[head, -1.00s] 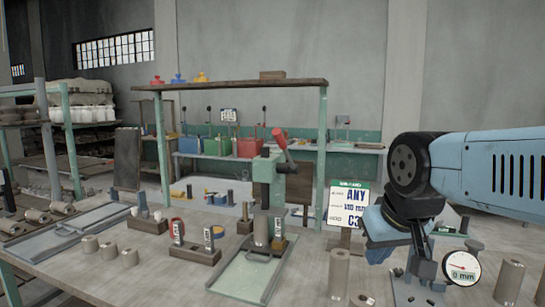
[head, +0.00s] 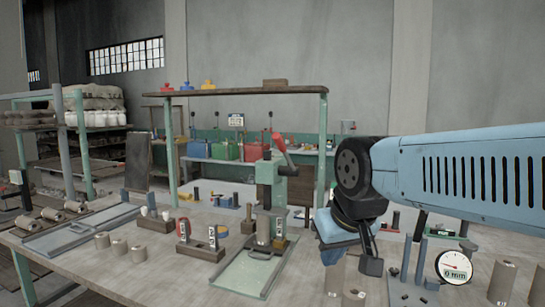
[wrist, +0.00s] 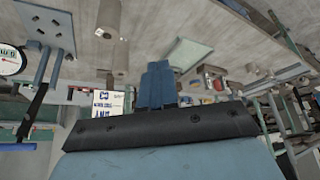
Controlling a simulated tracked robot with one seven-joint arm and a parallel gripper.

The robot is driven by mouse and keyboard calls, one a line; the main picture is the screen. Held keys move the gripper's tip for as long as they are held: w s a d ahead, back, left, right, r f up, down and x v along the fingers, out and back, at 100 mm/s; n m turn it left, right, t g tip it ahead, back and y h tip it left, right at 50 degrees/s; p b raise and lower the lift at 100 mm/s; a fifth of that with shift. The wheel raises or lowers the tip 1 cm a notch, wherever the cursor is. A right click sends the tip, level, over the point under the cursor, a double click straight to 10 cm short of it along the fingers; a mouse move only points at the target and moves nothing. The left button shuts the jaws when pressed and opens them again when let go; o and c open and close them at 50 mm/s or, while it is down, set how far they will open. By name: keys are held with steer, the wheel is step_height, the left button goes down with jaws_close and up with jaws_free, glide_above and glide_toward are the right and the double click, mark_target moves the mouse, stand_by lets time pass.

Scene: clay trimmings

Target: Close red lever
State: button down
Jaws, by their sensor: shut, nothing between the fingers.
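The red lever (head: 280,143) sticks up from the head of a green press (head: 270,172), tilted with its free end up and to the left. The press stands on a pale green tray (head: 240,275) on the workbench. My gripper (wrist: 157,68) shows in the wrist view with its blue fingers together and nothing between them. In the head view my gripper is right of the press and apart from the lever; its fingertips are hard to make out. I cannot make out the lever clearly in the wrist view.
A wooden block with red- and blue-handled tools (head: 200,243) and several clay cylinders (head: 120,246) stand left of the press. A dial gauge (head: 453,267) and more cylinders are at the front right. A shelf (head: 240,91) stands behind the press.

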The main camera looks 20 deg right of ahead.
mark_target(286, 155)
steer(key=w+d+r+n+t+y, duration=0.1)
steer(key=w+d+r+n+t, duration=0.2)
steer(key=w+n, duration=0.5)
steer(key=w+d+n+t, duration=0.2)
steer(key=w+n+t, duration=0.35)
steer(key=w, duration=0.45)
steer(key=w+d+r+n+t+y, duration=0.1)
steer(key=w+d+r+n+t, duration=0.2)
steer(key=w+n, duration=0.5)
steer(key=shift+w+a+r+n+t+y, duration=0.4)
steer(key=shift+w+a+r+n+y, duration=0.45)
steer(key=shift+w+n+y, duration=1.05)
steer(key=shift+w+a+r+n+t+y, duration=0.45)
steer(key=shift+w+a+r+n+y, duration=0.45)
steer(key=shift+w+n+y, duration=1.05)
steer(key=shift+w+a+r+n+t+y, duration=0.4)
steer(key=shift+w+a+r+n+y, duration=0.45)
steer(key=shift+n+y, duration=1.2)
